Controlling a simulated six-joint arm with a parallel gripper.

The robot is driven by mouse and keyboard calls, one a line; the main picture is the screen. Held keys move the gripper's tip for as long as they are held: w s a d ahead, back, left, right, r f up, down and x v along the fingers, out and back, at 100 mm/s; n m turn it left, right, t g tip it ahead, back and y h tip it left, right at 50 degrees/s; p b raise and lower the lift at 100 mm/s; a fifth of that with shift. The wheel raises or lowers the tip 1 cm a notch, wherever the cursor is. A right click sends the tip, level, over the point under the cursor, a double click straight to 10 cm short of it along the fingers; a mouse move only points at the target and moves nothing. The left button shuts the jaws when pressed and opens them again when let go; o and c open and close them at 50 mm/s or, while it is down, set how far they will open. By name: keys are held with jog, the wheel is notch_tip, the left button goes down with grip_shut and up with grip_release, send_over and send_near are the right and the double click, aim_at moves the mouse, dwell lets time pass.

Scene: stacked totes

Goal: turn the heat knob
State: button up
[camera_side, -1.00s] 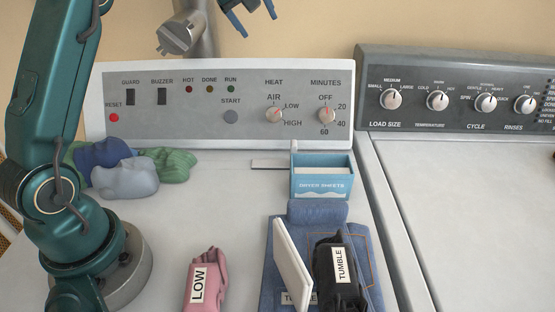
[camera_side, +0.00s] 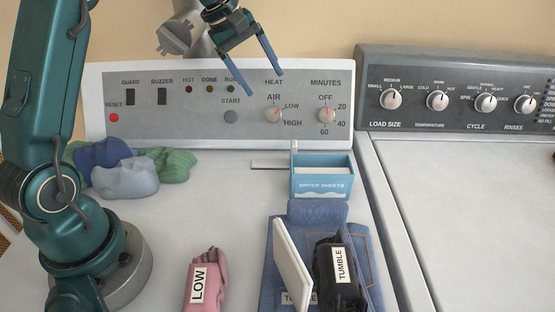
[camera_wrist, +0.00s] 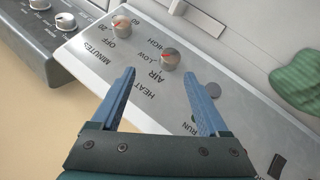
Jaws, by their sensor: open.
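The heat knob (camera_side: 274,115) is a round, pale knob with a red pointer, below the word HEAT on the grey control panel (camera_side: 180,120). AIR, LOW and HIGH are printed around it. In the wrist view the heat knob (camera_wrist: 170,59) lies beyond the fingertips, roughly between their lines. My gripper (camera_side: 261,81) is open and empty, with two blue fingers pointing down in front of the panel's upper part, above the heat knob. In the wrist view my gripper (camera_wrist: 160,73) spans the HEAT label and does not touch the knob.
The minutes knob (camera_side: 327,115) sits just right of the heat knob, and the start button (camera_side: 231,117) to its left. A blue dryer sheets box (camera_side: 321,178) stands below. Cloth bundles (camera_side: 124,178) lie at left. A pink LOW bundle (camera_side: 205,280) and black TUMBLE bundle (camera_side: 338,275) lie in front.

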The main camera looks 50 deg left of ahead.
aim_at(274, 112)
jog(key=f, duration=0.2)
jog(key=w+f, duration=0.1)
jog(key=f, duration=0.4)
jog(key=shift+w+d+f, duration=0.3)
jog(key=shift+d+f, duration=0.1)
jog(key=shift+w+d+f, duration=0.1)
jog(key=shift+w+f, duration=0.15)
jog(key=shift+f, duration=0.2)
grip_shut()
jog(key=shift+w+d+r+m+g, duration=0.1)
jog(key=shift+w+d+m+g, duration=0.05)
jog(key=shift+m+g, duration=0.3)
jog(key=shift+w+d+m+g+y, duration=0.1)
jog(key=shift+m+g+y, duration=0.65)
jog(key=shift+g+y, duration=0.2)
